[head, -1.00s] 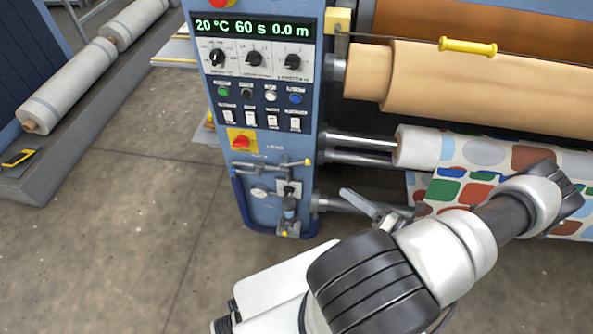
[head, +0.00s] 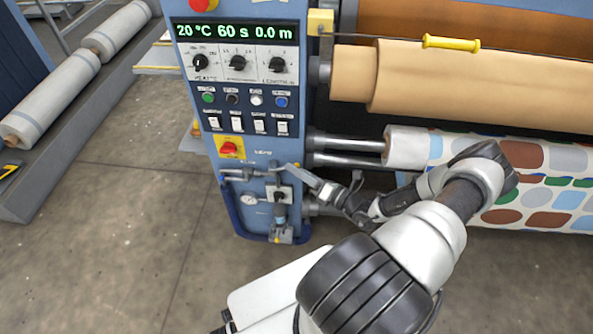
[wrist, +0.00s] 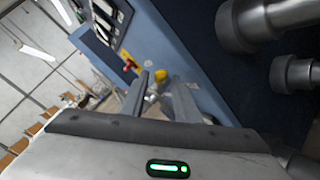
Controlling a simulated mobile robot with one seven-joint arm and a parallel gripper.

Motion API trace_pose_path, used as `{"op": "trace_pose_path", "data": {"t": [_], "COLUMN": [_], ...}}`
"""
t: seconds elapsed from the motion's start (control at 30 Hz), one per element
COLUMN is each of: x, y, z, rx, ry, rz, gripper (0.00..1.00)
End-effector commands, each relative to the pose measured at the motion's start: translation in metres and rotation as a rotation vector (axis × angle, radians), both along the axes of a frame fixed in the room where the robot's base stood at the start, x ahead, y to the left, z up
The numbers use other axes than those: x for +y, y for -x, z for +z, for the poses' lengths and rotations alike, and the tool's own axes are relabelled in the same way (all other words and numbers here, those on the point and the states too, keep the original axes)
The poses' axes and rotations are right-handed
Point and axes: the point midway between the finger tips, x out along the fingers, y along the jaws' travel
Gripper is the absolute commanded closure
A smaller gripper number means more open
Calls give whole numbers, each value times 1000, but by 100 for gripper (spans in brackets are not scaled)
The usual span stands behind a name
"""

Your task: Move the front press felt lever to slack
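The blue press cabinet (head: 262,215) carries a small unit of metal fittings low on its front, with a thin horizontal lever bar (head: 240,174) below the red rotary switch (head: 229,148). Whether this bar is the felt lever I cannot tell from its label. My gripper (head: 300,176) reaches in from the right at the bar's right end and hides part of it. In the wrist view my gripper (wrist: 160,97) has its two fingers apart, with a yellow knob (wrist: 160,75) showing between and just beyond the fingertips. Contact with the knob cannot be made out.
Steel roller shafts (head: 345,145) and a patterned fabric roll (head: 405,148) lie right of the cabinet, close to my arm. A tan felt roll (head: 450,80) with a yellow handle (head: 452,42) is above.

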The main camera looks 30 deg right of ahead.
Motion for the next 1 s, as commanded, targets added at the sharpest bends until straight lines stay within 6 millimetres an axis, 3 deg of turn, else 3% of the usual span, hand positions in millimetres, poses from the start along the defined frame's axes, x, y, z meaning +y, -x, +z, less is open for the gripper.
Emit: {"op": "trace_pose_path", "data": {"t": [0.33, 0.5, 1.0], "x": [2, 2, -8], "y": [-4, -4, -4], "z": [0, 0, 3], "rx": [0, 0, 13], "ry": [1, 1, 22], "rz": [1, 1, 0], "gripper": [71, 100, 100]}}
